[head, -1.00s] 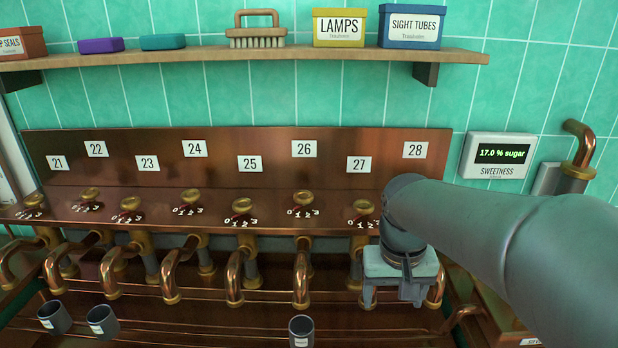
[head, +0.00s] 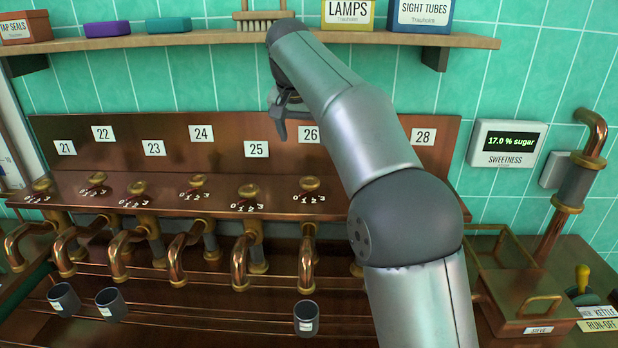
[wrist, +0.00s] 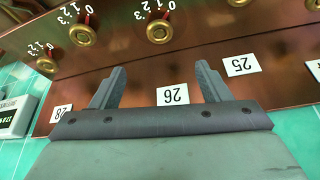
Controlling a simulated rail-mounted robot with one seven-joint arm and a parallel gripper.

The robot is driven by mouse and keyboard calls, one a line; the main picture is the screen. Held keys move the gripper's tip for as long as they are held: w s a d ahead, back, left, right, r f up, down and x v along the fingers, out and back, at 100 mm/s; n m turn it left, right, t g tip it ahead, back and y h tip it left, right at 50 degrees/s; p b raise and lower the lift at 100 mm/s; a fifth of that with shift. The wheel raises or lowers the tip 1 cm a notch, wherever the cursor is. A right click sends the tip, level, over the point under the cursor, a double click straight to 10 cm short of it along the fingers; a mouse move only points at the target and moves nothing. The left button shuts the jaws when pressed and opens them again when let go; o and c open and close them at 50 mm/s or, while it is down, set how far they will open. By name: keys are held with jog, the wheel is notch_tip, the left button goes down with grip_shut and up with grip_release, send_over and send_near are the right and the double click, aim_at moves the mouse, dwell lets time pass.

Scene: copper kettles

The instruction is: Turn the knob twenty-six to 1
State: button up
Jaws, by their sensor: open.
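Knob twenty-six (head: 309,184) is a round brass knob on the copper ledge, below the white label 26 (head: 308,134). It also shows at the top of the wrist view (wrist: 160,30), with digits 0 to 3 beside it and a red mark; the digit it points to is too small to tell. My gripper (head: 280,132) is up in front of the copper back panel, just left of label 26 in the head view. In the wrist view its two fingers (wrist: 160,70) are apart and empty, with label 26 between them. It touches no knob.
Brass knob 25 (head: 249,191) is to the left of knob twenty-six. Knob 27 shows in the wrist view (wrist: 83,35); my arm hides it in the head view. A wooden shelf (head: 120,42) runs above. Bent copper spouts (head: 243,262) and grey cups (head: 306,318) stand below.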

aim_at(310, 180)
jog(key=x, duration=1.5)
jog(key=shift+f, duration=0.25)
jog(key=c, duration=1)
